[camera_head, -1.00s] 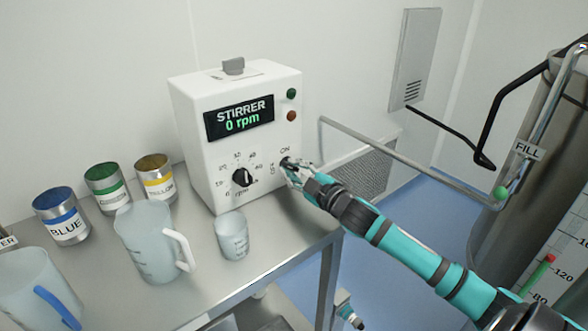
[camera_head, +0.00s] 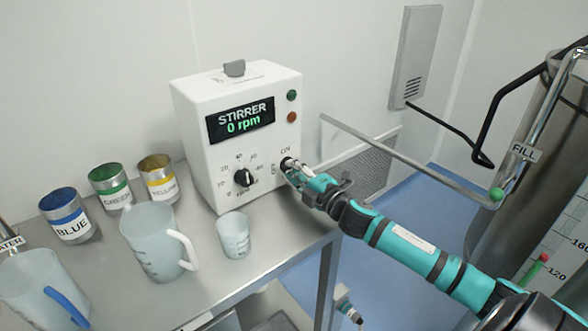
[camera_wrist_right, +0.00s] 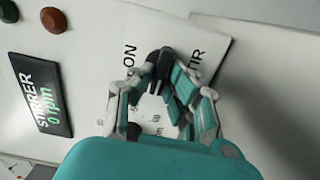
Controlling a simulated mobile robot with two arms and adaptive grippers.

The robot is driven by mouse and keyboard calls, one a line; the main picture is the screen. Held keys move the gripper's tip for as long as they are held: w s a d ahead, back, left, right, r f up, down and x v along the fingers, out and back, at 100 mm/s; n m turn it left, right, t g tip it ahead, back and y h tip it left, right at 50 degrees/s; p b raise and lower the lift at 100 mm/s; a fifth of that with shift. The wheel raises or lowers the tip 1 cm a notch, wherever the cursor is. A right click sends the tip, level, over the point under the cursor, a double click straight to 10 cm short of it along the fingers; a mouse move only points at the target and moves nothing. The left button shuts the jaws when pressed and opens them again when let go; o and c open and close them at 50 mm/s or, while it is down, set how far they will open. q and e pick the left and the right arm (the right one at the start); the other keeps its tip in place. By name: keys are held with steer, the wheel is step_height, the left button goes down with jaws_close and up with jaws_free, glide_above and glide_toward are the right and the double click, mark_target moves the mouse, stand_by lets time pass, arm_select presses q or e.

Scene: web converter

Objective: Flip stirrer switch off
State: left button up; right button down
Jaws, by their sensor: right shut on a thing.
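The white stirrer box (camera_head: 200,130) stands on the metal table, and its display (camera_head: 240,121) reads "STIRRER 0 rpm". The black stirrer switch (camera_head: 286,162) is low on the right of its front, by the "ON" label. My right gripper (camera_head: 291,168) is at the switch, its fingers shut on it and partly covering it. In the right wrist view, the fingers (camera_wrist_right: 163,82) close around the dark switch (camera_wrist_right: 158,56) between "ON" and "STIR". The switch's exact setting is hard to tell. My left gripper is not in view.
A black speed dial (camera_head: 243,178) sits left of the switch. Green (camera_head: 292,96) and red (camera_head: 292,117) buttons are above. A small beaker (camera_head: 233,238), a pitcher (camera_head: 150,245) and paint cans (camera_head: 157,180) stand left. A metal rail (camera_head: 400,153) runs behind my right arm.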

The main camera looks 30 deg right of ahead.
steer(key=shift+f+n, duration=0.1)
steer(key=shift+n, duration=0.2)
steer(key=c, duration=1.3)
jaws_free()
steer(key=shift+c, duration=0.2)
steer(key=shift+s, duration=0.1)
steer(key=s, duration=0.8)
steer(key=s+d, duration=0.1)
steer(key=s, duration=0.2)
steer(key=shift+s, duration=0.4)
